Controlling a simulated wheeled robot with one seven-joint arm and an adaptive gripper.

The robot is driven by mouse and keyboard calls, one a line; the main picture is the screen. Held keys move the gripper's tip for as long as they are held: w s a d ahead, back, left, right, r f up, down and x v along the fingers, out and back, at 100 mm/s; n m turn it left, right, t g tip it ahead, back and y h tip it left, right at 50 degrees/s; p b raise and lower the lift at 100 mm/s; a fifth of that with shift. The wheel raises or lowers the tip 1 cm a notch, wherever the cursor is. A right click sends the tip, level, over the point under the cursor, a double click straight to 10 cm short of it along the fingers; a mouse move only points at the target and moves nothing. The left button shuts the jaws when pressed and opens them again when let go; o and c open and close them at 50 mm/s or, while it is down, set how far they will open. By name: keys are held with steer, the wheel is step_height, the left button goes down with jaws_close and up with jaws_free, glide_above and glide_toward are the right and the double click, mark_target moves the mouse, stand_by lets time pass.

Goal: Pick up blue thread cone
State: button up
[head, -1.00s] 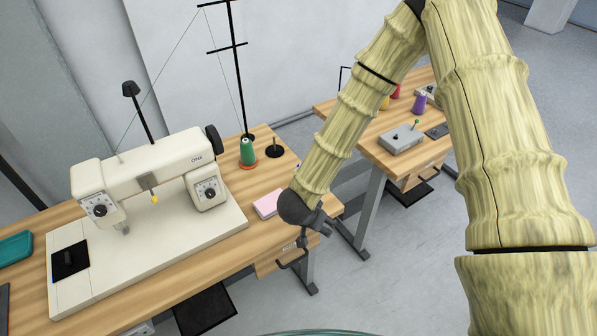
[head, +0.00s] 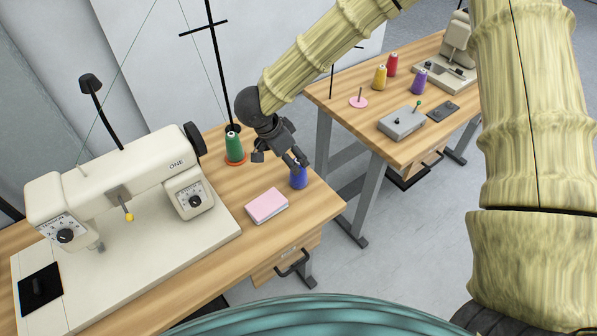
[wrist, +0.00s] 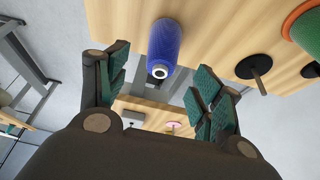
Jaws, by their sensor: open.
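The blue thread cone (head: 298,178) stands upright near the right end of the near wooden table (head: 318,207). My gripper (head: 277,157) is just above and beside it in the head view and hides part of its top. In the wrist view the blue cone (wrist: 163,45) shows whole, ahead of and between the two spread fingers (wrist: 160,95), with its narrow white-cored top toward me. My gripper is open and empty. I cannot tell from the head view whether a finger touches the cone.
A green cone (head: 234,147) on an orange base, a bare spindle (wrist: 255,68) and a pink notepad (head: 267,205) are close by. A white sewing machine (head: 130,195) stands left. A second table (head: 400,75) behind holds yellow, red and purple cones and a grey box (head: 401,122).

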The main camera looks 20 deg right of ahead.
steer(key=shift+p+x, duration=0.8)
steer(key=shift+x, duration=2.9)
steer(key=shift+w+d, duration=0.1)
steer(key=shift+w, duration=0.1)
steer(key=c, duration=1.1)
